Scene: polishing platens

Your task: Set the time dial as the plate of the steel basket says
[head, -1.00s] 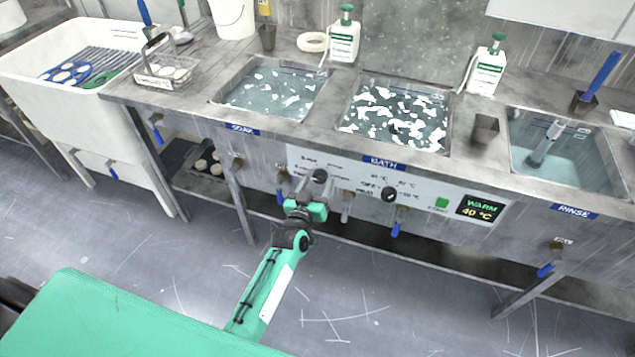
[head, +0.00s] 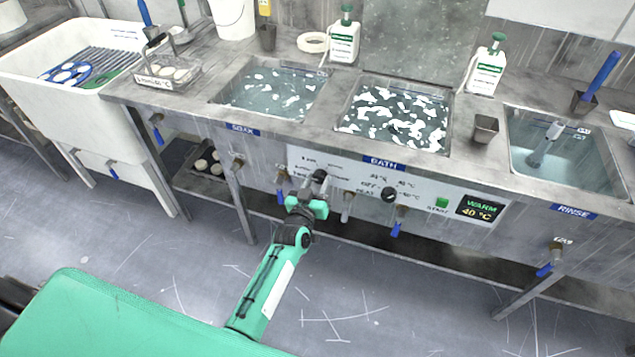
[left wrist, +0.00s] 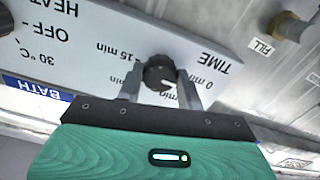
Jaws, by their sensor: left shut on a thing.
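The time dial (head: 319,176) is a black knob on the white panel under the bath. My left gripper (head: 314,190) is shut on it. In the left wrist view, upside down, the dial (left wrist: 160,72) sits between the two fingers (left wrist: 160,80) beside the word TIME, with "0 min" and "15 min" printed around it. A pale mark shows at the dial's lower right; the lettering there is partly hidden. The steel basket (head: 185,74) holds round pale pieces on the counter at the left. Its plate (head: 160,82) seems to end in "40 °C"; the rest is too small to read surely.
The heat dial (head: 389,195) is right of the time dial, then the green start button (head: 442,203) and a display (head: 480,208) reading WARM 40 °C. Blue-handled taps (head: 397,225) stick out below the panel. The floor in front is clear.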

